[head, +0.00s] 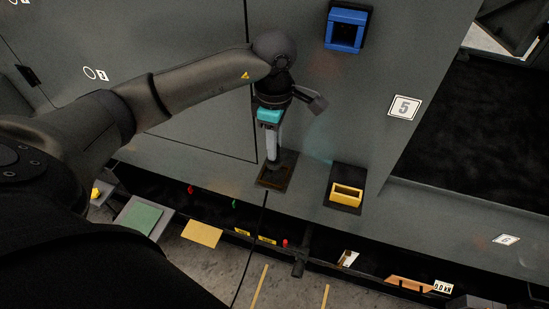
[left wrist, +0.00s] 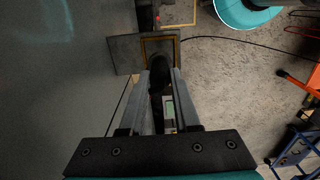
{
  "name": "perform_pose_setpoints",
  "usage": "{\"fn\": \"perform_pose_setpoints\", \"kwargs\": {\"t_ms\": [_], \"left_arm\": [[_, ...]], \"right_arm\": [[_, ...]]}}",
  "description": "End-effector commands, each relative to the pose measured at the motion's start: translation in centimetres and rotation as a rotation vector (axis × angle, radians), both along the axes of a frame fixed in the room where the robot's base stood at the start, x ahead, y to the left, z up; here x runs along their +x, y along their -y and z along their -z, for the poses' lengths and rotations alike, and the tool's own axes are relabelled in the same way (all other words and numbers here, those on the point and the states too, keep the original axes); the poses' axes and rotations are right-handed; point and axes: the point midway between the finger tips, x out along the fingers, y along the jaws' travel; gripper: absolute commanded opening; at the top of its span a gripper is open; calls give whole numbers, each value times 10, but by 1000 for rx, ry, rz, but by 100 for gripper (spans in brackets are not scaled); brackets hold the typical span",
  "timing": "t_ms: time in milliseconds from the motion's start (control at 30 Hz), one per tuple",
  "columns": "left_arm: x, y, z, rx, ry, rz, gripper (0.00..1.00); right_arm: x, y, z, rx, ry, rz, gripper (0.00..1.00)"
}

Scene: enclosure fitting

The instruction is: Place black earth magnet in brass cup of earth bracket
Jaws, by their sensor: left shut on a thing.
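My left gripper (head: 272,160) comes down in front of the grey enclosure wall. In the left wrist view its two grey fingers (left wrist: 161,82) are shut on a black piece, which looks like the black earth magnet (left wrist: 159,68). The earth bracket (head: 285,181) is a dark plate on the wall right at the fingertips. In the left wrist view the bracket (left wrist: 124,52) carries a brass-edged square, which looks like the brass cup (left wrist: 177,45). The magnet's end lies over the cup's opening in that view. I cannot tell whether it is inside or touching. My right gripper is not in view.
A yellow holder (head: 346,195) on a black plate sits right of the bracket. A blue square holder (head: 345,30) is higher up. A dark ledge with small coloured parts (head: 235,204) runs below. A teal round thing (left wrist: 248,12) shows in the wrist view.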

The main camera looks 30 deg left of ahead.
Motion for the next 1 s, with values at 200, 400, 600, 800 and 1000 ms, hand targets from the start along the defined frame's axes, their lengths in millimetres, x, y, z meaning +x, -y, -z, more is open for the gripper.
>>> {"fn": "perform_pose_setpoints", "kwargs": {"t_ms": [200, 400, 600, 800, 1000], "left_arm": [[-1, 0, 20, 1, -2, 0, 0], [0, 0, 46, -1, 1, 1, 0], [0, 0, 45, 1, 3, 1, 0], [0, 0, 49, 0, 2, 1, 0], [0, 0, 48, 0, 1, 1, 53]], "right_arm": [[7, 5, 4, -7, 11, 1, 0], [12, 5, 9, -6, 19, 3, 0], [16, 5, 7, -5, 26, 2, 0], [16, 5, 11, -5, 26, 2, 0], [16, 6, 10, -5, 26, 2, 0]]}}
